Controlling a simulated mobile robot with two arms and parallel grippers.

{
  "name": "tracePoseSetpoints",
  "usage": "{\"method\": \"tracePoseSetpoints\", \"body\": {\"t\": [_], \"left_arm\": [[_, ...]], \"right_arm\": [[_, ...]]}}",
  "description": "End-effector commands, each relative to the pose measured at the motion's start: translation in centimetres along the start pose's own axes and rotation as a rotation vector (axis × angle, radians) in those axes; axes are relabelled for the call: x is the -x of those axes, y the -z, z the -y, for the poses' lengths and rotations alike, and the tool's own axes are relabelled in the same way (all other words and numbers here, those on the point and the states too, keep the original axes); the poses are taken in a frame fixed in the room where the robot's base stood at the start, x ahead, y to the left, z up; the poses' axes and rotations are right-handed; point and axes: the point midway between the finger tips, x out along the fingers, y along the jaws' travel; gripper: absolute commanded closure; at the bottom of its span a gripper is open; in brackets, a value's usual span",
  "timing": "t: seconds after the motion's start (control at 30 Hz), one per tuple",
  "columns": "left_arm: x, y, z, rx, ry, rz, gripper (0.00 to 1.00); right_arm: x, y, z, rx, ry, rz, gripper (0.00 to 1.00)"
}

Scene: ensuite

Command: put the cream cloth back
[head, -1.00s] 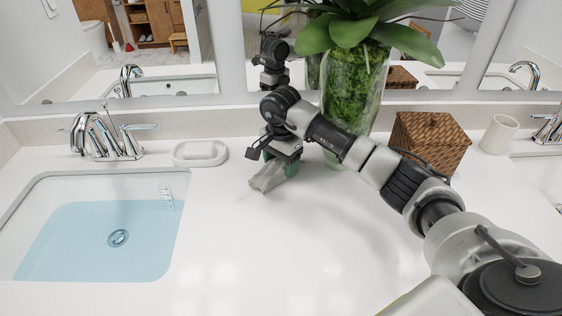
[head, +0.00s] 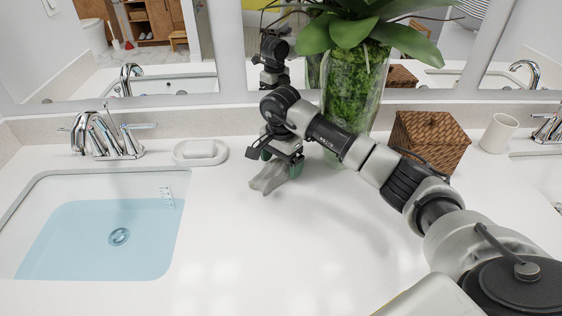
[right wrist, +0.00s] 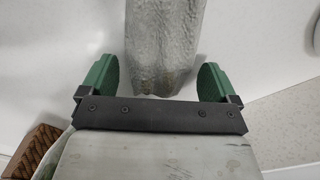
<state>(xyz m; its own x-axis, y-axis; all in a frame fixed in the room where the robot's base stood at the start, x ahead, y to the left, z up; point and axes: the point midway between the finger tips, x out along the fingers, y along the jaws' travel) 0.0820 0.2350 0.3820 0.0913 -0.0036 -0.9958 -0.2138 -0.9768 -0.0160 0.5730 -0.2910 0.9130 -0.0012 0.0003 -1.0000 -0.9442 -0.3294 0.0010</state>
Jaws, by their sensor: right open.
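The cloth (head: 267,181) looks pale grey and crumpled. It is on the white counter in front of the plant vase, right of the soap dish. It also shows in the right wrist view (right wrist: 163,40), as a long textured strip. My right gripper (head: 277,167) is open just above and behind the cloth. In the right wrist view its green fingers (right wrist: 160,70) stand apart on both sides of the cloth, with visible gaps. The cloth's near end is by the gripper's dark bar. My left gripper is not in view.
A filled sink (head: 110,240) lies at the left, with a chrome faucet (head: 107,137) behind it. A white soap dish (head: 200,153), glass plant vase (head: 352,95), wicker box (head: 430,140) and white cup (head: 499,134) stand along the back. The front middle counter is clear.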

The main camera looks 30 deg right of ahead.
Motion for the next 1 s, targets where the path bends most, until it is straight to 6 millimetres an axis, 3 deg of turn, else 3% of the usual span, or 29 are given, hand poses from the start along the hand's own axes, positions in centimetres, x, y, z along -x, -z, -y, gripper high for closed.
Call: {"method": "tracePoseSetpoints", "body": {"t": [0.03,0.3,0.5,1.0], "left_arm": [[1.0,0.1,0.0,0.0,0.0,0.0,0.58],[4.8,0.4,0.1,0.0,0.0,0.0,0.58],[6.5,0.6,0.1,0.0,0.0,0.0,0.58],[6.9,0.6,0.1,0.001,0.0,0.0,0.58]], "right_arm": [[1.4,0.1,0.0,0.0,0.002,-0.003,0.09],[7.5,0.1,0.0,-0.001,0.002,-0.003,0.09],[10.6,0.1,0.0,-0.001,0.001,-0.002,0.09],[11.5,0.0,0.0,-0.001,0.0,-0.001,0.09]]}}
